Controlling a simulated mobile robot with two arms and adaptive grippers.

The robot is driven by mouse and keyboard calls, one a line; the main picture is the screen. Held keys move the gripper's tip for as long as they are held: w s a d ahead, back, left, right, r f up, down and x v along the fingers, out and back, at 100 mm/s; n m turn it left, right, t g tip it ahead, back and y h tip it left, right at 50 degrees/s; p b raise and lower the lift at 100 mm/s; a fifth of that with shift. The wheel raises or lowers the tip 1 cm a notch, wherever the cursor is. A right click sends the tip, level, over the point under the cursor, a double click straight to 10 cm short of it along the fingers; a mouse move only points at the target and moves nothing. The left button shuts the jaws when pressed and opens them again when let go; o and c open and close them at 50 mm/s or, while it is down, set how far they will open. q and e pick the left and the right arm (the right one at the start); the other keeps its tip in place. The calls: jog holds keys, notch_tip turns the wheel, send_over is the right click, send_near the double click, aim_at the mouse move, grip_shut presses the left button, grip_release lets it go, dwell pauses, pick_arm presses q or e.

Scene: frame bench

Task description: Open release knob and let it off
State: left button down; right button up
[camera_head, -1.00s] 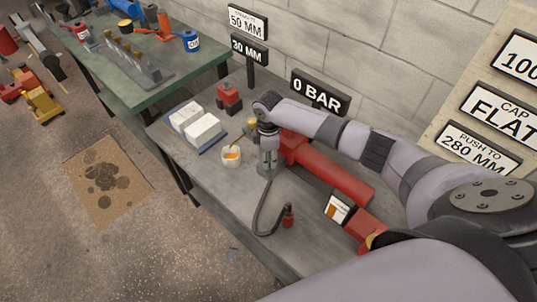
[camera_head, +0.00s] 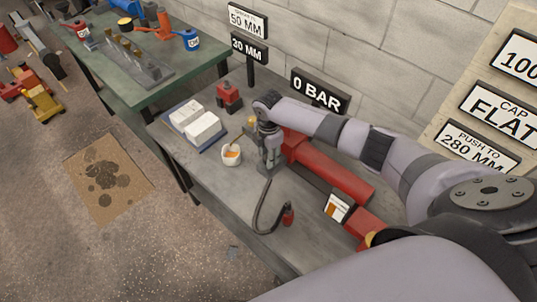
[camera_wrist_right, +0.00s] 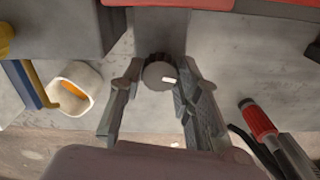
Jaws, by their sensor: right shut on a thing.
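The release knob (camera_wrist_right: 158,72) is a dark round knob with a ribbed edge and a small white mark on its face, seen in the right wrist view. My right gripper (camera_wrist_right: 162,84) is shut on it, one finger on each side. My left gripper is not in view.
A white cup with orange contents (camera_head: 231,154) stands left of the gripper. A black hose with a red end (camera_head: 288,216) lies in front. White blocks (camera_head: 202,127) and a red item (camera_head: 229,96) are further back. Signs read "0 BAR" (camera_head: 319,91) and "30 MM" (camera_head: 249,48).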

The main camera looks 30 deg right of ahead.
jog(key=o, duration=1.1)
jog(key=shift+o, duration=0.2)
jog(key=shift+r, duration=0.1)
notch_tip(320, 180, up, 12)
jog(key=shift+a+f, duration=0.1)
jog(key=shift+f, duration=0.1)
